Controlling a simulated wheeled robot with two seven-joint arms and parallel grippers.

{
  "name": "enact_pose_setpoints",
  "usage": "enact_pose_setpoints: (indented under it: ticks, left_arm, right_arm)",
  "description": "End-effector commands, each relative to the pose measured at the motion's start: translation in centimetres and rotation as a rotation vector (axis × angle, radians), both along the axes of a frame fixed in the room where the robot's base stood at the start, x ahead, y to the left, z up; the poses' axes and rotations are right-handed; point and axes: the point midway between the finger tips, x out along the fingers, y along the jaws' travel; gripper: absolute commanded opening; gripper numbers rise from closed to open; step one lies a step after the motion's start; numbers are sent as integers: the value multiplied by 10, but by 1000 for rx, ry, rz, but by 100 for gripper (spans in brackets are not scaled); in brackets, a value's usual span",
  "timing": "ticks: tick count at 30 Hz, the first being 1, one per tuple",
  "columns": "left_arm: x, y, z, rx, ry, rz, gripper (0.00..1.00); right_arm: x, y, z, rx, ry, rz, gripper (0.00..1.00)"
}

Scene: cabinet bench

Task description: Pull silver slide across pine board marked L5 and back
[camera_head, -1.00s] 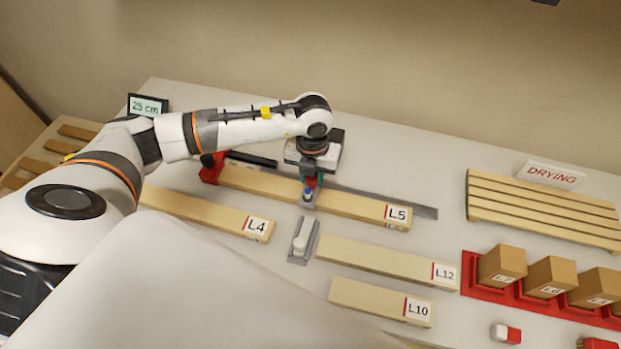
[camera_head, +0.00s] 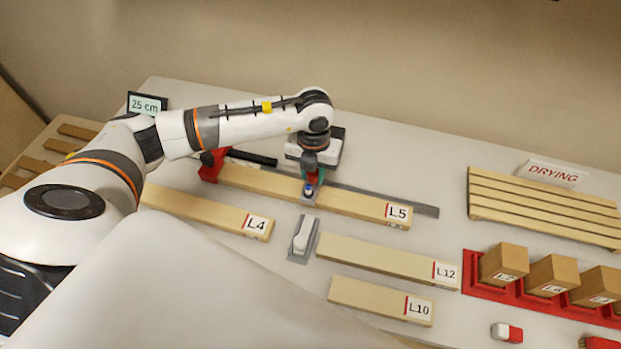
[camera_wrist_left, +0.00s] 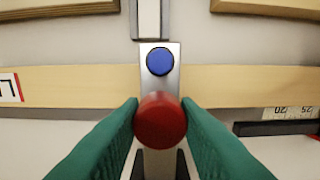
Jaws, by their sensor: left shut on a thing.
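The pine board marked L5 (camera_head: 350,203) lies along a dark grey rail, its left end at a red stop (camera_head: 211,165). The silver slide (camera_wrist_left: 147,75) lies across the board and carries a blue round cap (camera_wrist_left: 160,61) and a red knob (camera_wrist_left: 161,121). My left gripper (camera_head: 312,181) points down over the board. In the left wrist view its green fingers (camera_wrist_left: 161,128) are shut on the red knob from both sides. The blue cap also shows in the head view (camera_head: 309,190), near the board's front edge. My right gripper is not in view.
Boards L4 (camera_head: 205,211), L12 (camera_head: 385,262) and L10 (camera_head: 375,297) lie in front. A grey holder with a white block (camera_head: 302,236) sits close before L5. A slatted DRYING rack (camera_head: 540,212) stands at right, behind wooden blocks in a red tray (camera_head: 480,286).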

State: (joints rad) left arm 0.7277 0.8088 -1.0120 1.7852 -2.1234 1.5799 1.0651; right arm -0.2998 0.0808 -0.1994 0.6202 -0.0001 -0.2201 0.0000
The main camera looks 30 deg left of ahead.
Motion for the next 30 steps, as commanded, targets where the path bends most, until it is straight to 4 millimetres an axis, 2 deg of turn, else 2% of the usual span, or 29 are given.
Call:
enact_pose_setpoints:
  ticks: [30]
  left_arm:
    - [51, 13, -1, 0, -4, 2, 16]
  right_arm:
    - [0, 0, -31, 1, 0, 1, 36]
